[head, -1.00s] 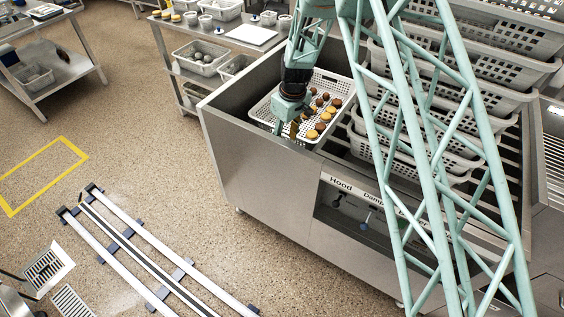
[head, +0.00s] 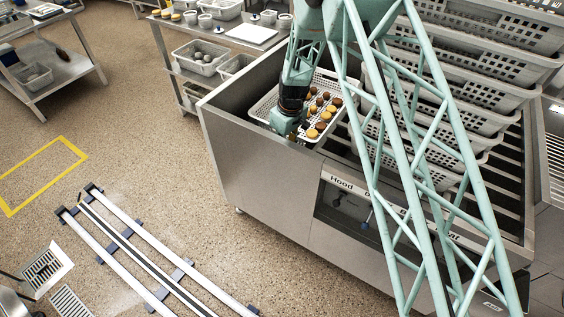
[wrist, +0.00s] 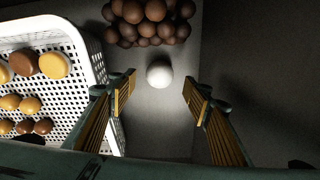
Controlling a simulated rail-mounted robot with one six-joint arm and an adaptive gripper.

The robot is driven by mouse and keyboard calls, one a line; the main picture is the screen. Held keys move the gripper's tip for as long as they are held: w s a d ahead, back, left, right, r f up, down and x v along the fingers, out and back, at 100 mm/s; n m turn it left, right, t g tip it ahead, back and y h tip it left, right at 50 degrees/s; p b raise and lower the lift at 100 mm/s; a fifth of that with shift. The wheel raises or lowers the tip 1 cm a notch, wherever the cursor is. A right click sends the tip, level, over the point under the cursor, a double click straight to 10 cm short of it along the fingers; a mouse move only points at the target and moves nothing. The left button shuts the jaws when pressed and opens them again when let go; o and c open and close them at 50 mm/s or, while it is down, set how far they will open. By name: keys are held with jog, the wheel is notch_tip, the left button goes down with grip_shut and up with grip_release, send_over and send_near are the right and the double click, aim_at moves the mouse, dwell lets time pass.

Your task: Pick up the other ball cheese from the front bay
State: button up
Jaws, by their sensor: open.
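A white ball (wrist: 159,75), which looks like the ball cheese, lies alone on the grey floor of the bay in the wrist view. My gripper (wrist: 160,84) is open and empty, its two ribbed fingers to the left and right of the ball in the picture. I cannot tell how far the ball is below the fingertips. In the head view my gripper (head: 294,134) is low at the front edge of the perforated basket, over the steel unit (head: 262,165). The ball is hidden there.
The white perforated basket (wrist: 88,45) with yellow and brown round items stands close by the left finger. A pile of dark brown balls (wrist: 150,20) lies just beyond the white ball. Bare bay floor and a dark wall are on the right. Stacked baskets (head: 440,75) stand at right.

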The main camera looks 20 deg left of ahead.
jog(key=shift+f, duration=0.6)
jog(key=shift+f, duration=0.15)
jog(key=shift+w+a+f+b, duration=0.15)
jog(key=shift+f+b, duration=0.1)
jog(key=shift+f, duration=0.55)
jog(key=shift+a+f+b, duration=0.1)
jog(key=shift+f+b, duration=0.15)
jog(key=shift+f, duration=0.6)
jog(key=shift+w+a+f+b, duration=0.15)
jog(key=shift+f+b, duration=0.1)
jog(key=shift+f, duration=0.55)
jog(key=shift+s, duration=0.1)
jog(key=c, duration=0.9)
